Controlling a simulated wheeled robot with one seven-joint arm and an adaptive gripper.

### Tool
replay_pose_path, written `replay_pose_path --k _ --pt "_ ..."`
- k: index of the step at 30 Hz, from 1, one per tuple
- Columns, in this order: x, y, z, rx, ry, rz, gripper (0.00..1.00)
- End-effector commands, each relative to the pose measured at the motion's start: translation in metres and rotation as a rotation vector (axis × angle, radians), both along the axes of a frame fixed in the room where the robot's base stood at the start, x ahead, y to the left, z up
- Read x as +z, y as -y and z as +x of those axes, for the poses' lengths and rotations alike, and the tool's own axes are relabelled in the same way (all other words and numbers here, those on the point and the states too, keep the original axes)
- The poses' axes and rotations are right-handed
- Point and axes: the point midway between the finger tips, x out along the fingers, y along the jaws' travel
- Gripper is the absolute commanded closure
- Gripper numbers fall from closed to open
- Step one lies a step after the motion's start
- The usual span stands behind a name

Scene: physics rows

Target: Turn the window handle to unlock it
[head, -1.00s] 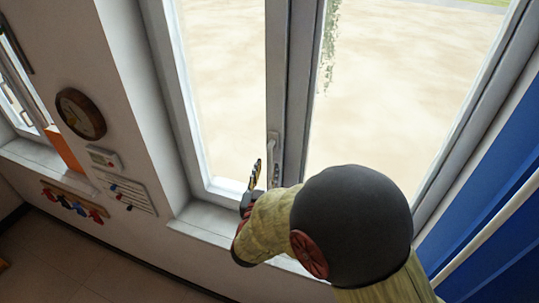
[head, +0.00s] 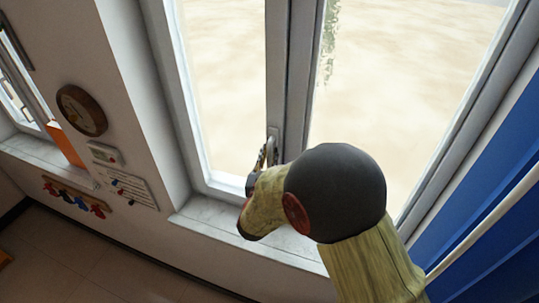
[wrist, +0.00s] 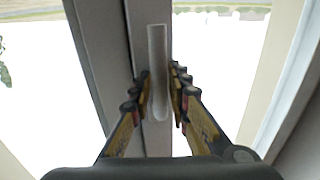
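The window handle (wrist: 158,60) is a pale grey upright bar on the window's middle frame. In the wrist view its lower part lies between my gripper's fingers. My gripper (wrist: 160,92) is open, with one finger on each side of the handle and narrow gaps at the tips. In the head view the handle (head: 272,138) shows only at its top, beside the fingers of my gripper (head: 265,157). My arm hides its lower part in that view.
The closed window's frame (head: 288,70) and sill (head: 205,216) surround the handle. A blue curtain (head: 490,200) hangs at the right. A round clock (head: 82,110) and a thermostat panel (head: 105,153) are on the left wall.

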Motion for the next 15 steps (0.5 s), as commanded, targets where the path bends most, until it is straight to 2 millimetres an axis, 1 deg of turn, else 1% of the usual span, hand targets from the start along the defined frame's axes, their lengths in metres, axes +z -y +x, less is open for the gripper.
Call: replay_pose_path --k 1,8,15 --pt "0.0001 0.0 -0.0001 0.0 0.0 0.0 0.87" --pt "0.0001 0.0 -0.0001 0.0 0.0 0.0 1.0" --pt "0.0002 -0.0001 -0.0001 0.0 0.0 0.0 1.0"
